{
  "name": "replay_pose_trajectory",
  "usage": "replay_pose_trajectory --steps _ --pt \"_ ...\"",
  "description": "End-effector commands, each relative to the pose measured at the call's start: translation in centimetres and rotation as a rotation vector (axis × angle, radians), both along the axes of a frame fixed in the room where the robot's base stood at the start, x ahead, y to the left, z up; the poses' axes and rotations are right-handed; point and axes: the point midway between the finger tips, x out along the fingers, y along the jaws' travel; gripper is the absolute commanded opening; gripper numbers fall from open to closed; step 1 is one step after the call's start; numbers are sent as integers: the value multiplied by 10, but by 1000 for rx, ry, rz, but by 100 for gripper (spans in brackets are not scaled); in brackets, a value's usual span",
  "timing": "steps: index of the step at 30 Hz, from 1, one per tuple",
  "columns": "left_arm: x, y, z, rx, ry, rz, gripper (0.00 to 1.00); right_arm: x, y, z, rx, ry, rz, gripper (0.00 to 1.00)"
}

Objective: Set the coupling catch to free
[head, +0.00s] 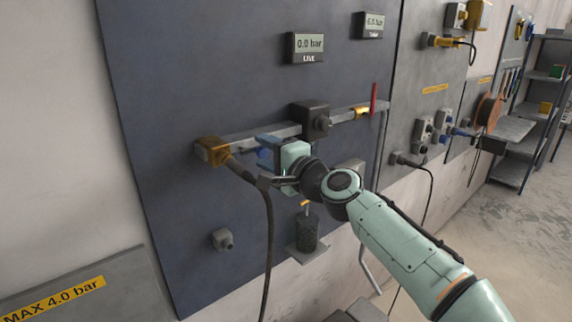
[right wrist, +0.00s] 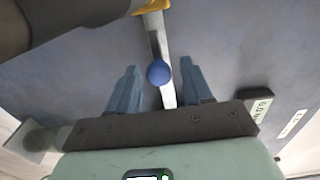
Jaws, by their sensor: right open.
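A round blue knob (right wrist: 158,72), which appears to be the coupling catch, sits on a pale metal bar (right wrist: 167,94) in the right wrist view. My right gripper (right wrist: 159,65) is open, with one blue finger on each side of the knob and a visible gap to both. In the head view my right gripper (head: 262,160) is at the panel, just right of the orange coupling (head: 212,151) with its black hose. The knob shows there only as a small blue patch (head: 263,154). I cannot tell the catch's setting. My left gripper is not in view.
A dark block (head: 310,119) sits on the rail above my gripper, with a red lever (head: 373,98) further right. The black hose (head: 268,240) hangs close to my gripper. A dark cylinder (head: 306,232) stands on a small shelf below. Two displays (head: 305,46) are above.

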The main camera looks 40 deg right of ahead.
Motion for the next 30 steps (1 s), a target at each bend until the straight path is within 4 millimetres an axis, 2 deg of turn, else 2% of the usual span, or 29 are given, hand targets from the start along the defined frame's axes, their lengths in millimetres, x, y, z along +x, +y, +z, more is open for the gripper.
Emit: replay_pose_trajectory --steps 6,15,21,30 --pt "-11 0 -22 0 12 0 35 -48 -4 -3 -1 -2 -3 50" --pt "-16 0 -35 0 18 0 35 -106 -10 -1 -1 -2 -4 50" --pt "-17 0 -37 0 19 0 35 -121 -11 -1 1 0 -3 50" --pt "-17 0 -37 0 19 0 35 -122 -11 -1 1 0 -3 50"
